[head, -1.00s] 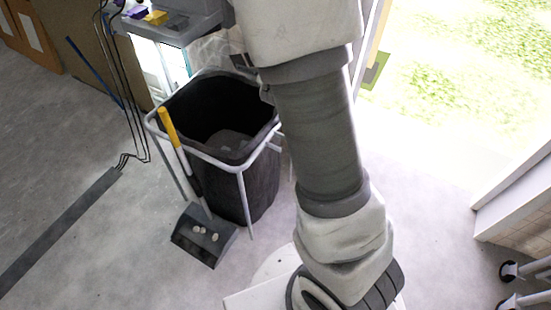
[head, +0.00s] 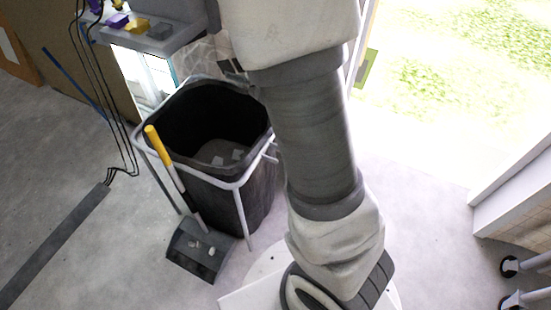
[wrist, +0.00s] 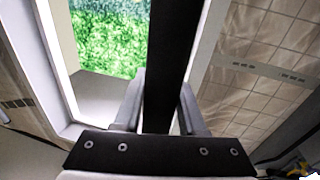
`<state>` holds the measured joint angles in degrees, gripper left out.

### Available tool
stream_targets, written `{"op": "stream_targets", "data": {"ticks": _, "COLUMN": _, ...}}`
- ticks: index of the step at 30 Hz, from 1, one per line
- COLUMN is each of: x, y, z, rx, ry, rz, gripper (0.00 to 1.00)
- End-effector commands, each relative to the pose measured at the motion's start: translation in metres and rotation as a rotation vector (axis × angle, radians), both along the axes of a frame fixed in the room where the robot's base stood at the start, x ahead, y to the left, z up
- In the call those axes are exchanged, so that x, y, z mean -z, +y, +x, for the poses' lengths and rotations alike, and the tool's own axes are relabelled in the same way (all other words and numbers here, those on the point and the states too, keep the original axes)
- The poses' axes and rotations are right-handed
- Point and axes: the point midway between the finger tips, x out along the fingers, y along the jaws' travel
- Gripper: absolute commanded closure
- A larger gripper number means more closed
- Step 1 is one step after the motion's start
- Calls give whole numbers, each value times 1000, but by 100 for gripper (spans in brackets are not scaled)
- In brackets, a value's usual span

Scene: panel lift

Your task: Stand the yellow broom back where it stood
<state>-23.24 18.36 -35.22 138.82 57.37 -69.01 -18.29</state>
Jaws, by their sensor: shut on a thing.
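In the wrist view, my gripper (wrist: 159,112) is shut on a long dark shaft (wrist: 176,45) that runs from between the fingers up past the top edge of the picture. It seems to be part of the broom, but no yellow shows on it and its ends are out of view. In the head view my arm hides its own end, so neither gripper nor broom shows there. A dustpan (head: 198,262) with a yellow-topped long handle (head: 158,145) stands on the floor and leans at the bin, with a few small pale bits in it.
A black bin (head: 247,198) in a white frame stands left of my arm. Behind it is a grey cart (head: 165,40) with small items. A dark floor strip (head: 60,240) and cables lie left. A bright doorway opens onto grass (head: 465,70).

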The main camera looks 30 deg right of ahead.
Motion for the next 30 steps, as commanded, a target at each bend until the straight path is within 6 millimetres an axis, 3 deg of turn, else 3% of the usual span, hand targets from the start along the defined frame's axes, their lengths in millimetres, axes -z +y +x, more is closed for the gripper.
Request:
{"op": "stream_targets", "data": {"ticks": 10, "x": 5, "y": 10, "z": 2, "rx": -1, "ry": -12, "rz": 4, "gripper": 100}}
{"op": "stream_targets", "data": {"ticks": 24, "x": 57, "y": 65, "z": 66, "rx": -2, "ry": -12, "rz": 4, "gripper": 100}}
{"op": "stream_targets", "data": {"ticks": 30, "x": 69, "y": 79, "z": 82, "rx": -1, "ry": -11, "rz": 5, "gripper": 100}}
